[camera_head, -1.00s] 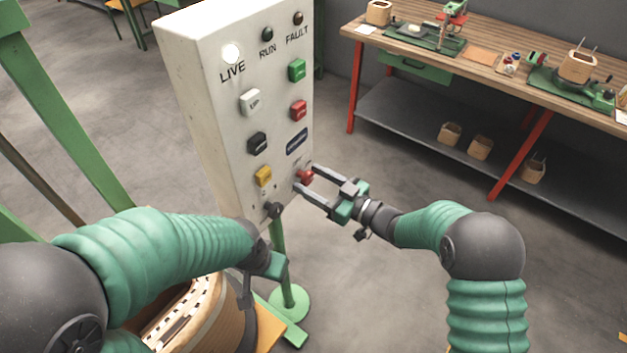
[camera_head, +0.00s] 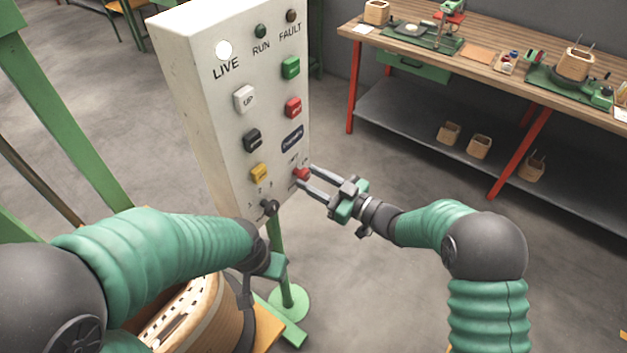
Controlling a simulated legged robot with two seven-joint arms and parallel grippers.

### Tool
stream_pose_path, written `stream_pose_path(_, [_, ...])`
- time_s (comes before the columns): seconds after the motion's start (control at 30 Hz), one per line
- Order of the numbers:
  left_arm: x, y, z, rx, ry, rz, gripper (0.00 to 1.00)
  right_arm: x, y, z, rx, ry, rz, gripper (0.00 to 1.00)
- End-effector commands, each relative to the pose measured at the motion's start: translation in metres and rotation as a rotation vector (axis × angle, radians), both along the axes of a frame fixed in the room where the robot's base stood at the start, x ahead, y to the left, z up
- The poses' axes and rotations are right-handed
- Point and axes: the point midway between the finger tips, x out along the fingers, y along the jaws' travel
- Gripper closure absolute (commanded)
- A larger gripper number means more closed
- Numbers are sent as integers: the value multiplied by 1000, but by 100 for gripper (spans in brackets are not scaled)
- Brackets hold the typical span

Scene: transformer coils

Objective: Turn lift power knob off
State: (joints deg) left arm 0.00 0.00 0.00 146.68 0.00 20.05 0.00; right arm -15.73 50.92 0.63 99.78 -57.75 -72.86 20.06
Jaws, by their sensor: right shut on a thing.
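The white control panel (camera_head: 213,140) stands upright on a green post and has a lit LIVE lamp (camera_head: 224,50). A red knob (camera_head: 302,174) sits low on the right of its face. My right gripper (camera_head: 306,178) is shut on this red knob, with one finger on each side of it. A small black knob (camera_head: 269,207) is at the panel's lower edge. My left gripper (camera_head: 268,264) is below the panel, apart from the red knob; its fingers are mostly hidden.
The panel also carries a green button (camera_head: 290,67), a red button (camera_head: 293,107) and a yellow button (camera_head: 259,172). A wound coil (camera_head: 190,315) is at the lower left. A workbench (camera_head: 490,62) stands at the back right. The floor between is clear.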

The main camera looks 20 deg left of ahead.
Motion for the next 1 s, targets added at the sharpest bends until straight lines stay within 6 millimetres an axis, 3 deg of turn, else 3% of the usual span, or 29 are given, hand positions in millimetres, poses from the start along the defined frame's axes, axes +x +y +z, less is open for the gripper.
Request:
stream_pose_path(0.57, [0,0,-51,0,0,0,55,0,1,-4,-161,-455,-3,100])
stream_pose_path(1.0, [0,0,-101,0,0,0,55,-1,1,-6,-305,-850,-7,100])
